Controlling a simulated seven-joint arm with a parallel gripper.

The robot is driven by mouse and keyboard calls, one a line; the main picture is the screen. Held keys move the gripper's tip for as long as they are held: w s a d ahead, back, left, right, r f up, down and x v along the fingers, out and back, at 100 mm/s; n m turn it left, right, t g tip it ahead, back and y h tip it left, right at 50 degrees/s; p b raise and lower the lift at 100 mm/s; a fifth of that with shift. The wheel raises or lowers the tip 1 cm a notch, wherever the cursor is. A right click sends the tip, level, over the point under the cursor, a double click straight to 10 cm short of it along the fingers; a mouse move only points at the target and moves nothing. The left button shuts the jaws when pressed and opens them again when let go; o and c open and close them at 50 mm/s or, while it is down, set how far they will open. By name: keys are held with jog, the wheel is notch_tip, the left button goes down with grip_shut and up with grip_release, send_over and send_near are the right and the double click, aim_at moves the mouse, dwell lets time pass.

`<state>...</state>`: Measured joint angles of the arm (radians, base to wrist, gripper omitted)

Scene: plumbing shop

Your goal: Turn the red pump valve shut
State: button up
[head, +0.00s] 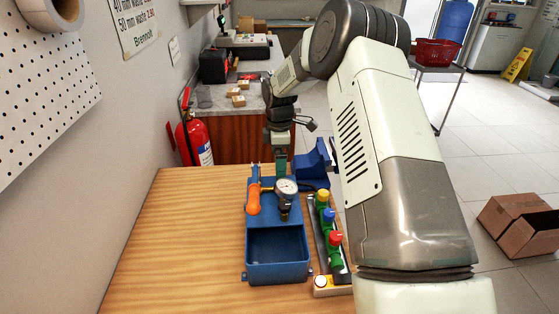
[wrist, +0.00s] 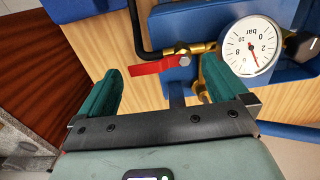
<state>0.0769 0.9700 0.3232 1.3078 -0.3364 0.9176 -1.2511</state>
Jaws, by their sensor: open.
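The red pump valve lever (wrist: 155,67) shows in the wrist view, lying roughly level in the picture, joined to a brass fitting at its right end. A round white pressure gauge (wrist: 250,45) is right of it. In the head view the blue pump (head: 278,232) stands on the wooden bench with its gauge (head: 286,187) and orange handle (head: 254,197); I cannot make out the lever there. My gripper (wrist: 162,78) is open, with green fingers, and nothing is held. The lever appears between the fingertips; I cannot tell whether they touch it.
A blue vise-like block (head: 313,166) is behind. The bench's left side (head: 175,235) is clear. A fire extinguisher (head: 195,140) stands beyond.

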jog(key=shift+f, duration=0.45)
jog(key=shift+c, duration=0.2)
jog(key=c, duration=0.9)
